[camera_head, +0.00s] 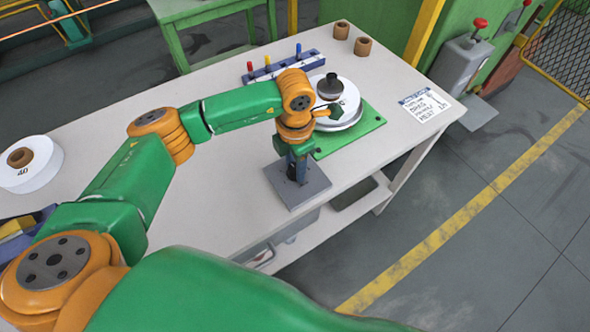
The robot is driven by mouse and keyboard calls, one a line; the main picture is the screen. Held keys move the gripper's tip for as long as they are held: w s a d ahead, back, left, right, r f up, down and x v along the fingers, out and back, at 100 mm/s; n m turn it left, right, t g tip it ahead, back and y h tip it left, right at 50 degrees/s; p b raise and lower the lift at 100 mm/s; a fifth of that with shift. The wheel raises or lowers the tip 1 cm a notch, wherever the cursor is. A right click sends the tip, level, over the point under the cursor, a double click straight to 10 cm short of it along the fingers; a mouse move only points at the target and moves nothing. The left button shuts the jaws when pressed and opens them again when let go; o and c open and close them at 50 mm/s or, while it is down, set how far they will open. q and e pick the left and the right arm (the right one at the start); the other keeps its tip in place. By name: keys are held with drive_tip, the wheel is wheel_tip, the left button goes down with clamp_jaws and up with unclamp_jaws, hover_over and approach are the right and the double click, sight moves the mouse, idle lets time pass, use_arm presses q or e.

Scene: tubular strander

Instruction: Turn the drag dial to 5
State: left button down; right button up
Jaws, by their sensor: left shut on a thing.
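My left gripper (297,160) points down over a square grey plate (312,187) near the front edge of the white table. It is shut on a dark upright piece standing on that plate, which I take to be the drag dial (298,178). The fingers and wrist cover most of the dial, so its marks and setting cannot be read. Behind it, a white disc (347,98) with a dark knob on top sits on a green base plate (365,131). My right gripper is not in view.
A printed card (425,105) lies at the table's right. Colored pegs stand in a blue-grey rack (284,67), with two brown rolls (362,46) nearby. A white reel (32,165) sits at the far left. The table middle (222,185) is clear.

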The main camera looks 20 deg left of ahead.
use_arm(q)
drive_tip(key=m+b, duration=0.1)
drive_tip(key=m, duration=0.1)
drive_tip(key=m+b, duration=0.1)
drive_tip(key=b, duration=0.1)
drive_tip(key=m+b, duration=0.2)
drive_tip(key=shift+f+m, duration=0.25)
drive_tip(key=shift+m, duration=0.05)
drive_tip(key=m+b, duration=0.4)
drive_tip(key=m, duration=0.1)
drive_tip(key=shift+r, duration=0.1)
drive_tip(key=m+b, duration=0.1)
drive_tip(key=m, duration=0.2)
drive_tip(key=m+b, duration=0.1)
drive_tip(key=m, duration=0.1)
drive_tip(key=shift+m, duration=0.4)
drive_tip(key=m+b, duration=0.1)
drive_tip(key=m, duration=0.3)
drive_tip(key=shift+r+m, duration=0.1)
drive_tip(key=shift+m, duration=0.6)
drive_tip(key=shift+c, duration=2.1)
unclamp_jaws()
drive_tip(key=shift+r, duration=3.6)
